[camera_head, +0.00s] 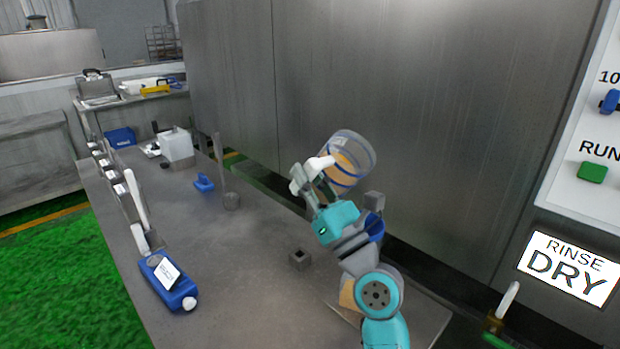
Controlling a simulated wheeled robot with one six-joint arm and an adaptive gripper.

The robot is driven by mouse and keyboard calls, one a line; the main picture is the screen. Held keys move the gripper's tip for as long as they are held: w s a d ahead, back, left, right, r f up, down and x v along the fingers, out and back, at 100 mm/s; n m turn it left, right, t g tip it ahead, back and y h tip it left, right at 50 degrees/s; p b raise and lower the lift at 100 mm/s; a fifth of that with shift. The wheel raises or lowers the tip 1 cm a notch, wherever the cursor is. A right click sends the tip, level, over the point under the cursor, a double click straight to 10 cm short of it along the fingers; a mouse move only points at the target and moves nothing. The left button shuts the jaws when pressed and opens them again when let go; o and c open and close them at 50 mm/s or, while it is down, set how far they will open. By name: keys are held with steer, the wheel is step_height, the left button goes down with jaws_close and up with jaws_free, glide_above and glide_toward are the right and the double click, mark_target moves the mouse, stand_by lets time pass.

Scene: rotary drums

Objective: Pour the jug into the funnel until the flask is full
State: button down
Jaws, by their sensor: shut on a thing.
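A clear jug (352,158) with blue bands and tan liquid inside is up in the air above the bench, and it looks tilted. My gripper (316,175) is shut on the jug at its white handle side; the fingers partly hide the grip. A blue funnel-like piece (376,228) shows below the jug, partly hidden behind my arm. Lower down, a vessel with tan contents (348,294), perhaps the flask, shows beside my arm. My arm hides most of it, so its fill level cannot be told. No stream of liquid is visible.
A steel bench (235,275) runs under the arm. A steel wall stands behind. The bench middle is mostly clear.

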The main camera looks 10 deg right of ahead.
steer(key=shift+f+t, duration=0.1)
steer(key=shift+t, duration=0.5)
steer(key=shift+m+t, duration=0.5)
steer(key=shift+t, duration=0.1)
